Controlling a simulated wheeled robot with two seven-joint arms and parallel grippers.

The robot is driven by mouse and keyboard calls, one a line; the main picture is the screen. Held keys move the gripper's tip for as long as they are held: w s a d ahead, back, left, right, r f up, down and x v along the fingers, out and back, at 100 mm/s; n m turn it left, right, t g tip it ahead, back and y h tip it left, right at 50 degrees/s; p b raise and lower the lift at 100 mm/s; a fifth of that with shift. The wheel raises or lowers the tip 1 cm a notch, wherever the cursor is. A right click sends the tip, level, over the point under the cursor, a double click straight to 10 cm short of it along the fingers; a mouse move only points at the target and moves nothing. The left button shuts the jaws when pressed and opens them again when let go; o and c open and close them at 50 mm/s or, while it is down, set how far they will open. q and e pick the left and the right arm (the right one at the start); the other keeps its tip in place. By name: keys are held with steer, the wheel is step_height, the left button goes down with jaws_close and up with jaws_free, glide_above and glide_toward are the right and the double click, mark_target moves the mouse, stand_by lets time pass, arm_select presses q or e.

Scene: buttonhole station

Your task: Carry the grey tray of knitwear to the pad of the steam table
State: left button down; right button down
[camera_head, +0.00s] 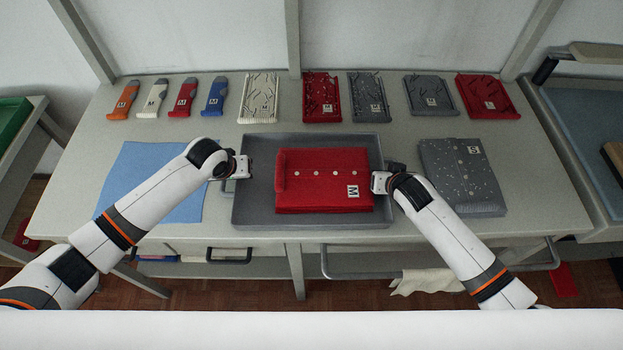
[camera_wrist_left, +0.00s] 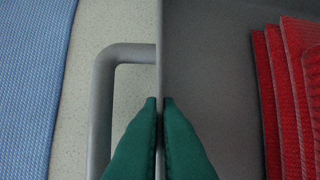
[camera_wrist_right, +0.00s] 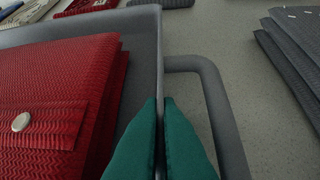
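The grey tray (camera_head: 262,215) is at the front middle of the light table, holding a folded red knit garment (camera_head: 318,192) with buttons and an M label. My left gripper (camera_head: 241,169) is at the tray's left side. In the left wrist view its green fingers (camera_wrist_left: 160,108) are closed on the thin tray wall, beside a side handle (camera_wrist_left: 104,90). My right gripper (camera_head: 379,183) is at the right side. In the right wrist view its green fingers (camera_wrist_right: 161,108) are closed on that wall, inside the other handle (camera_wrist_right: 212,95). The tray appears to rest on the table.
A blue-grey topped station (camera_head: 580,115) stands at the right edge, probably the steam table. A grey folded knit (camera_head: 463,178) lies right of the tray, a blue cloth (camera_head: 140,180) left. Several folded knits and colored tools (camera_head: 184,98) line the table's back.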

arm_select(q)
steer(key=shift+r, duration=0.2)
arm_select(e)
steer(key=shift+r, duration=0.15)
